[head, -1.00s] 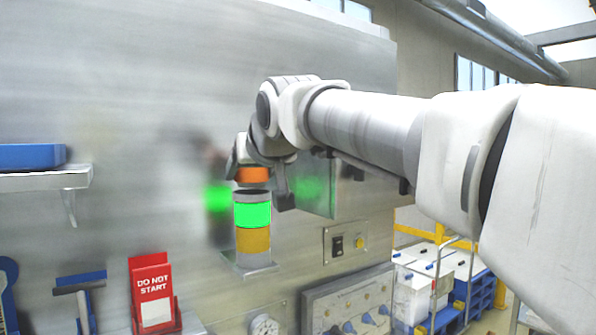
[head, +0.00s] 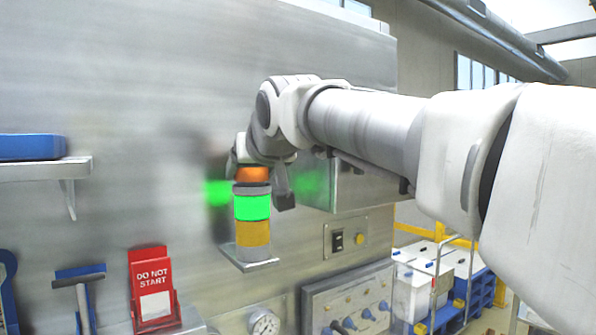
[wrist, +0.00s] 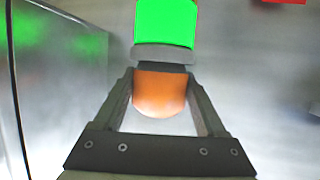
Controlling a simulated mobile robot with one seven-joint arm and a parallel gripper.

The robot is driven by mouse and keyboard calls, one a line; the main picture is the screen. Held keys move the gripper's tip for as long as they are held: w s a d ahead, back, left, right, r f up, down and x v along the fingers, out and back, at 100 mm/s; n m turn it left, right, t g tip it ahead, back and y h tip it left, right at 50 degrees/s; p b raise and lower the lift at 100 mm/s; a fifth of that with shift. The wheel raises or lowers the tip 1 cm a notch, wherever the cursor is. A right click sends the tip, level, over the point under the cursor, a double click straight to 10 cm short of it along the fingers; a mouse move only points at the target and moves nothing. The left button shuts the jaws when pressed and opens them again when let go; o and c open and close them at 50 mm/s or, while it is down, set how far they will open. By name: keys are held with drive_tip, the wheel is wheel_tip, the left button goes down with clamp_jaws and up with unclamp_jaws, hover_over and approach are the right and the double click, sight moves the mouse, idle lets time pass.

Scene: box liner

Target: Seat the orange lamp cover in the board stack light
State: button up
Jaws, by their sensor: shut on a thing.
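The stack light stands on a bracket on the metal wall, with a lit green section (head: 252,207) above a yellow section (head: 253,234) and a grey ring (head: 251,188) on top. The orange lamp cover (head: 253,174) is right above the grey ring. My gripper (wrist: 160,82) is shut on the orange cover, one finger on each side of it. In the wrist view the cover (wrist: 160,95) lines up with the green section (wrist: 166,22), with a dark collar and the grey ring between them. I cannot tell whether the cover touches the ring.
A metal box (head: 345,185) juts from the wall right of the stack light. A switch plate (head: 345,238) and a knob panel (head: 350,305) are below it. A red "DO NOT START" holder (head: 152,285) and a shelf with a blue bin (head: 30,147) are at left.

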drive_tip(key=shift+f+b, duration=0.5)
drive_tip(key=shift+f, duration=0.15)
drive_tip(key=o, duration=1.3)
drive_tip(key=shift+f, duration=0.25)
drive_tip(key=v, duration=0.6)
drive_tip(key=b+v, duration=0.1)
drive_tip(key=v, duration=0.5)
drive_tip(key=b+v, duration=0.1)
drive_tip(key=v, duration=0.5)
drive_tip(key=shift+w+d+r, duration=0.15)
drive_tip(key=shift+w+r, duration=0.1)
